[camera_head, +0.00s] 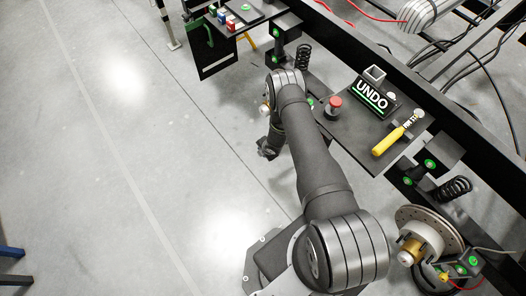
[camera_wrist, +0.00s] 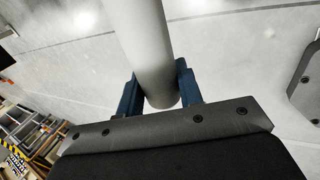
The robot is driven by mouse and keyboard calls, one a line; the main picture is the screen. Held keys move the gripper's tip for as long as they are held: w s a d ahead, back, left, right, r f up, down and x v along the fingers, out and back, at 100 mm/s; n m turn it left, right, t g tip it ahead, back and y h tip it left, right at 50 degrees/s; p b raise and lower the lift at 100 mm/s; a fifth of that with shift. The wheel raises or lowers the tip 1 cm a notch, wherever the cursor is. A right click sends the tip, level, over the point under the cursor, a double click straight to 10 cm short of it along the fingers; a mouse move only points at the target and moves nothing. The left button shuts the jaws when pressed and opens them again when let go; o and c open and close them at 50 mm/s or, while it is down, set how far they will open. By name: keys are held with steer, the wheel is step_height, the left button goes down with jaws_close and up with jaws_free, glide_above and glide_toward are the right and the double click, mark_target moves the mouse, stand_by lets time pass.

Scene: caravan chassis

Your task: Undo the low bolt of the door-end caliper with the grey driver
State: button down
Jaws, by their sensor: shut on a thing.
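In the wrist view my gripper (camera_wrist: 156,90) has its two blue fingers shut on a thick pale-grey cylinder, which looks like the grey driver (camera_wrist: 148,45). The driver runs up out of the picture, so its tip is hidden. I cannot tell whether this is the door end. No low caliper bolt shows clearly.
A dark shelf carries an UNDO sign (camera_head: 371,97), a red button (camera_head: 334,103) and a yellow-handled tool (camera_head: 391,139). Black springs (camera_head: 455,189) and the long chassis rail (camera_head: 440,100) lie to the right. Another shelf (camera_head: 240,12) holds small coloured blocks.

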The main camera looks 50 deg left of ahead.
steer(key=shift+w+a+r, duration=0.1)
steer(key=shift+w, duration=1.15)
stand_by(2.4)
steer(key=shift+s, duration=2.7)
